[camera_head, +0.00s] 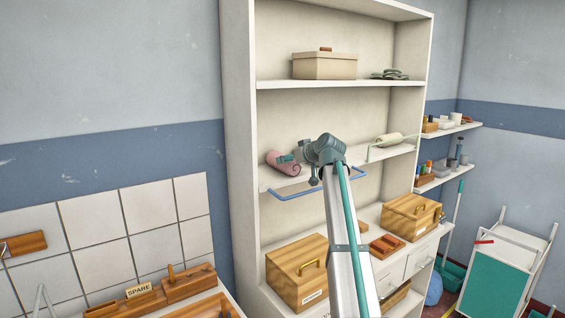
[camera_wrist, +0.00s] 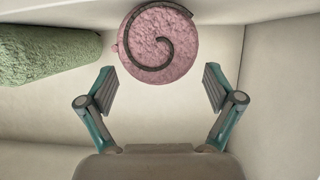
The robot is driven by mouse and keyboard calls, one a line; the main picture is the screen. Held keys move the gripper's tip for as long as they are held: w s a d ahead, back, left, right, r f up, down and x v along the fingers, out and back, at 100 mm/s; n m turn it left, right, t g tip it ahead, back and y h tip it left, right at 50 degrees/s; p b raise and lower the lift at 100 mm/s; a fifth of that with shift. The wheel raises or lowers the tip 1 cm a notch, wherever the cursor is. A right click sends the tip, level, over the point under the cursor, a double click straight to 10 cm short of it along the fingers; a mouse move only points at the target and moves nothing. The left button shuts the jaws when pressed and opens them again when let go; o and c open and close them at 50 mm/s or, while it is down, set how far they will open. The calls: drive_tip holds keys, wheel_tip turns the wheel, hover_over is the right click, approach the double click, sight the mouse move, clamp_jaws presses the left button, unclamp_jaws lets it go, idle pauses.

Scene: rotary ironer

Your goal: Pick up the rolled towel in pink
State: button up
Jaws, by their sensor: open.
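The rolled pink towel (camera_head: 283,164) lies on the middle shelf (camera_head: 268,181) of the white shelving unit, at the left. In the wrist view its round end (camera_wrist: 158,45) shows a dark spiral and faces the camera. My gripper (camera_wrist: 160,90) is open and empty, its two fingers spread to the left and right, with the towel's end beyond and above the fingertips in the picture. They do not appear to touch it. In the head view my arm hides part of the shelf, and my gripper (camera_head: 288,159) shows only partly, close to the towel.
A green rolled towel (camera_wrist: 45,55) lies left of the pink one in the wrist view. A blue rail (camera_head: 305,190) sits at the shelf's front edge. A pale roll on a green stand (camera_head: 388,142) is on the right. Wooden boxes (camera_head: 297,270) stand below; a beige box (camera_head: 325,66) stands above.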

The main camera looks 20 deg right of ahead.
drive_tip(key=p+x, duration=0.1)
drive_tip(key=x, duration=0.2)
drive_tip(key=shift+w, duration=0.4)
drive_tip(key=shift+w+f+p, duration=0.2)
drive_tip(key=shift+f+p, duration=0.05)
drive_tip(key=shift+p, duration=0.05)
drive_tip(key=c, duration=1.3)
drive_tip(key=shift+r, duration=0.1)
